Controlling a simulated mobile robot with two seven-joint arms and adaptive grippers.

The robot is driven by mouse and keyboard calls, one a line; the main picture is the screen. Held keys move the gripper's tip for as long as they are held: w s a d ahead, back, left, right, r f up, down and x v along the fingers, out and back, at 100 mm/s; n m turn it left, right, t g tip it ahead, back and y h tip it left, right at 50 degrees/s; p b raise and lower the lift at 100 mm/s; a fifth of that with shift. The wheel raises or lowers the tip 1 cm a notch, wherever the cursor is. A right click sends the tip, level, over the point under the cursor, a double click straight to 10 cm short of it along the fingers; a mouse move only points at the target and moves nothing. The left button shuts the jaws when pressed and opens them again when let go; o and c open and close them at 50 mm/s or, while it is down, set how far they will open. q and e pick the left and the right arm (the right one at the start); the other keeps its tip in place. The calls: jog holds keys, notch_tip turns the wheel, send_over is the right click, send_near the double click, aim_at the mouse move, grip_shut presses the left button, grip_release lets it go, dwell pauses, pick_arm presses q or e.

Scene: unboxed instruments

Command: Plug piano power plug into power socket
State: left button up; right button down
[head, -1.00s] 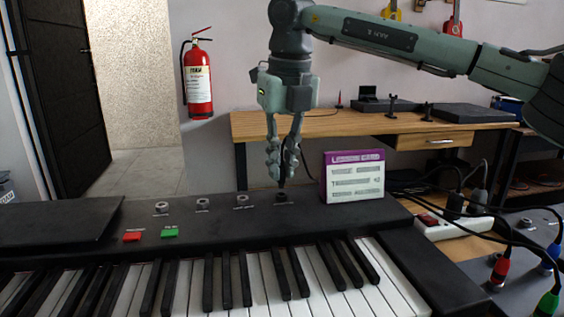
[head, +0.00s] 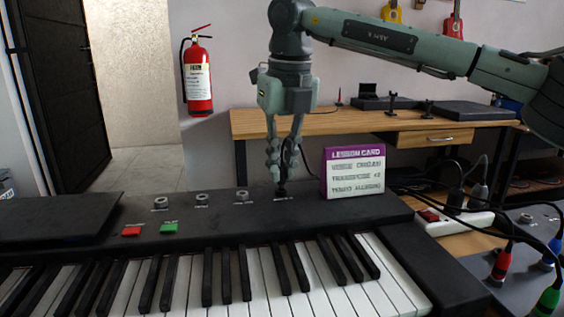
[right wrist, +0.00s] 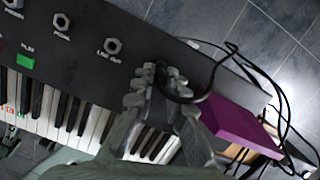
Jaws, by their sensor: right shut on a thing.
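My right gripper (head: 280,172) points straight down over the back panel of the black piano (head: 100,203). Its fingers are shut on a small black plug (head: 281,188), mostly hidden between the fingertips. The plug's tip is at the rightmost socket of the panel row, whose opening it hides; I cannot tell how deep it sits. A black cable (head: 303,160) runs from the plug toward the right. In the right wrist view the gripper (right wrist: 155,88) covers the socket, and the cable (right wrist: 215,80) loops out past the fingers.
A purple and white lesson card (head: 354,174) stands close right of the gripper. A white power strip (head: 455,222) with black plugs lies farther right, among loose cables. Other panel sockets (head: 201,199) sit left. A wooden desk (head: 350,123) stands behind.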

jog(key=shift+f+b, duration=0.35)
jog(key=shift+f, duration=0.3)
jog(key=c, duration=1.5)
grip_release()
jog(key=shift+o, duration=0.2)
jog(key=shift+r, duration=0.15)
